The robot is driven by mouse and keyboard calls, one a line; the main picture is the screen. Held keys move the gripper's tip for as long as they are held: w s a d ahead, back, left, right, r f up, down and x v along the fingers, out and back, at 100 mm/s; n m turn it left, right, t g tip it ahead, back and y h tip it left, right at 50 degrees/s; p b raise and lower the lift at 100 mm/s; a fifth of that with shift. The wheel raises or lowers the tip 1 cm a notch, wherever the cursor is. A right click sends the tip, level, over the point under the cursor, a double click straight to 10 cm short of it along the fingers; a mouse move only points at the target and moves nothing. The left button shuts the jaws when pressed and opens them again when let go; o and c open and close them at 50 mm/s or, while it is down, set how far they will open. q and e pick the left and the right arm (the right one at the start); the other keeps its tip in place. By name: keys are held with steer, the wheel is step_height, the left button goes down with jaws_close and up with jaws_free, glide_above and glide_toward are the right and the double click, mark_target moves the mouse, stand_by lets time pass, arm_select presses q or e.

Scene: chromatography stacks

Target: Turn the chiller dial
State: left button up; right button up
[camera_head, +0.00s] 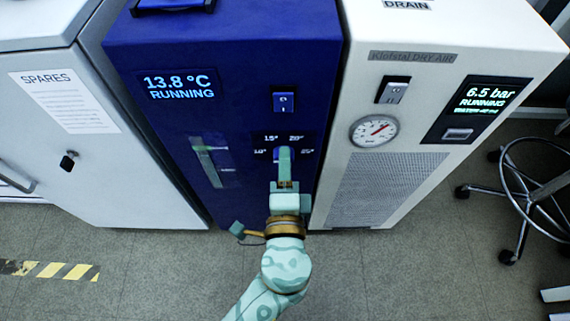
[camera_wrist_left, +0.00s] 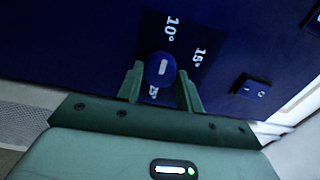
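The chiller is the dark blue cabinet (camera_head: 240,70) in the middle of the head view, its display (camera_head: 180,86) reading 13.8 °C RUNNING. Its round blue dial (camera_wrist_left: 160,69), with a pale mark on its face, shows in the wrist view; in the head view my gripper mostly covers it (camera_head: 277,155). Labels from 10° to 25° surround it. My left gripper (camera_head: 284,152) is at the dial. In the wrist view its green fingers (camera_wrist_left: 160,80) are apart, one on each side of the dial; contact is not clear. My right gripper is not in view.
A blue rocker switch (camera_head: 284,102) sits above the dial. A white dry-air unit (camera_head: 430,60) with a gauge (camera_head: 374,131) stands close on the right. A grey spares cabinet (camera_head: 70,170) stands on the left. A wheeled stool (camera_head: 535,165) is at far right. The floor in front is open.

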arm_select(q)
steer(key=o, duration=0.4)
steer(key=shift+f, duration=0.1)
steer(key=s+p, duration=0.4)
steer(key=s, duration=1.2)
steer(key=shift+s, duration=0.2)
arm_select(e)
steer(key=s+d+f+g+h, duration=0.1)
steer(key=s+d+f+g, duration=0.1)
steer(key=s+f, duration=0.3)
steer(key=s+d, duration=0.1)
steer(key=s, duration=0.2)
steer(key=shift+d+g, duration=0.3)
